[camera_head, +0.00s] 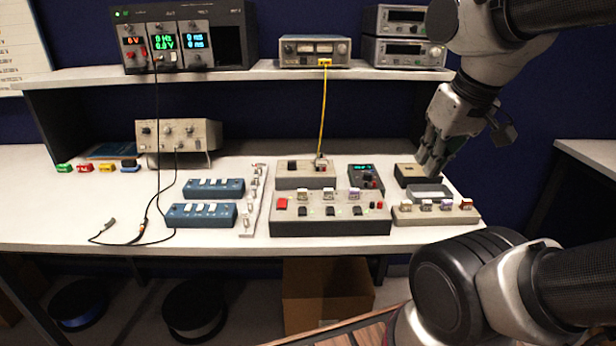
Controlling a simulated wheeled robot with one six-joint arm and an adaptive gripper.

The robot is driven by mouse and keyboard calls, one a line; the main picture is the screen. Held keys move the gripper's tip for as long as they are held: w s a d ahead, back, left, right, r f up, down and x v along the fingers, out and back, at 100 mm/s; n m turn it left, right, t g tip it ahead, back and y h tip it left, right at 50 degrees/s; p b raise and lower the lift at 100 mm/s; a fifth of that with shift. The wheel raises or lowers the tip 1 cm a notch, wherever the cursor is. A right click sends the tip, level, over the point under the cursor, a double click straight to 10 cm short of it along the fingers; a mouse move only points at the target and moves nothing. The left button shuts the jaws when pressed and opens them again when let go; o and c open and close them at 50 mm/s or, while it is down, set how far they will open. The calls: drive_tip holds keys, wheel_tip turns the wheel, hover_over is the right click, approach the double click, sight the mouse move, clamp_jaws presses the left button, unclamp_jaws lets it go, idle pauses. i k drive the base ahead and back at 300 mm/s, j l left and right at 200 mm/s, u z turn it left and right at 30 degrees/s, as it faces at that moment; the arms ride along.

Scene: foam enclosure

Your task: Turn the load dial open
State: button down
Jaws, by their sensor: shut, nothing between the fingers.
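No dial can be picked out with certainty as the load dial; any label is too small to read. My gripper points down, shut and empty. Whether it touches the box cannot be told. A dark handheld unit with a green display (366,180) lies left of the box, with a small red part and dark controls on its face.
A grey open frame (430,193) and a strip with several pale-capped parts (436,213) lie in front of my gripper. A long control box (331,216) stands left. A shelf (270,71) with instruments runs behind. A yellow cable (323,112) hangs to the bench.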

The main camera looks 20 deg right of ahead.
sight(291, 164)
drive_tip(key=i+j, duration=0.15)
drive_tip(key=j, duration=0.2)
drive_tip(key=i+j, duration=0.15)
drive_tip(key=j, duration=0.2)
drive_tip(key=i+j, duration=0.1)
drive_tip(key=j, duration=0.3)
